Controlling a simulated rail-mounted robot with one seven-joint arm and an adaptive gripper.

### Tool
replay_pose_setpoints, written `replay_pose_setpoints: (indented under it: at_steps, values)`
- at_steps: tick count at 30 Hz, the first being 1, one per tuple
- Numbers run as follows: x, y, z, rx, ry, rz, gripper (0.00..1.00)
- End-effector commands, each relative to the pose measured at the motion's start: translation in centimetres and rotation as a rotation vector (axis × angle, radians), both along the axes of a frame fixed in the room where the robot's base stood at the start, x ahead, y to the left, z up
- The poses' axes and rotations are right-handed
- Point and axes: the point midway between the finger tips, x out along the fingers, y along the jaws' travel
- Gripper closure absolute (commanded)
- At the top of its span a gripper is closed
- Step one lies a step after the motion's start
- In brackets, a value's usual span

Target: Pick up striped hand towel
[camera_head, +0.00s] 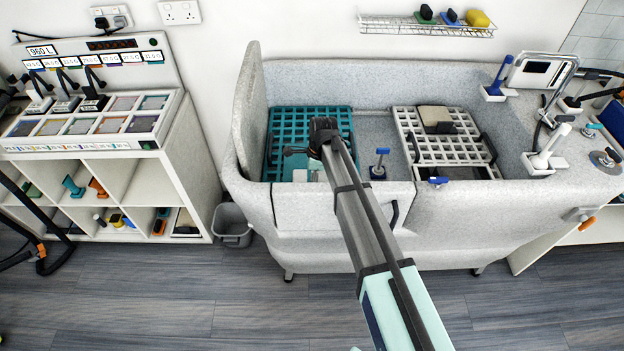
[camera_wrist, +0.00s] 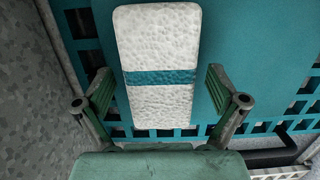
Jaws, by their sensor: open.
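The striped hand towel (camera_wrist: 157,45) is a white, textured, folded strip with a teal band across it. It lies flat on a teal surface in the middle of the wrist view. My gripper (camera_wrist: 160,84) is open, with its green fingers on either side of the towel and apart from it. No contact shows; the height of the fingertips above the surface is hard to judge. In the head view my gripper (camera_head: 300,152) is over the teal grid rack (camera_head: 283,116) in the left part of the tub, and my arm hides part of that area.
The grey tub (camera_head: 330,72) has raised walls around the rack. A white grid rack (camera_head: 455,150) with a beige block (camera_head: 435,115) is on the right. A blue-handled tool (camera_head: 380,163) stands between the racks. A wire shelf (camera_head: 400,25) hangs above.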

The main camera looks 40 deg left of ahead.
Motion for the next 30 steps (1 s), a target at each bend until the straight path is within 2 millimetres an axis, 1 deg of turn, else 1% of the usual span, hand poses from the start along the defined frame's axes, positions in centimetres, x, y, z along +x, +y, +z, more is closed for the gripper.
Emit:
replay_pose_setpoints:
  at_steps: [5, 8, 9, 11, 23, 26, 30]
  values:
    - [0.0, 0.0, 0.0, 0.001, -0.001, 0.000, 0.04]
    - [0.0, 0.0, 0.0, 0.000, 0.000, 0.000, 0.36]
    - [0.0, 0.0, 0.0, 0.000, 0.000, 0.000, 0.50]
    - [0.0, 0.0, 0.0, 0.000, 0.000, 0.000, 0.70]
    - [0.0, 0.0, 0.0, 0.000, 0.000, 0.000, 0.71]
    - [0.0, 0.0, 0.4, 0.000, 0.000, 0.000, 0.71]
    - [0.0, 0.0, 1.6, 0.001, -0.001, 0.000, 0.71]
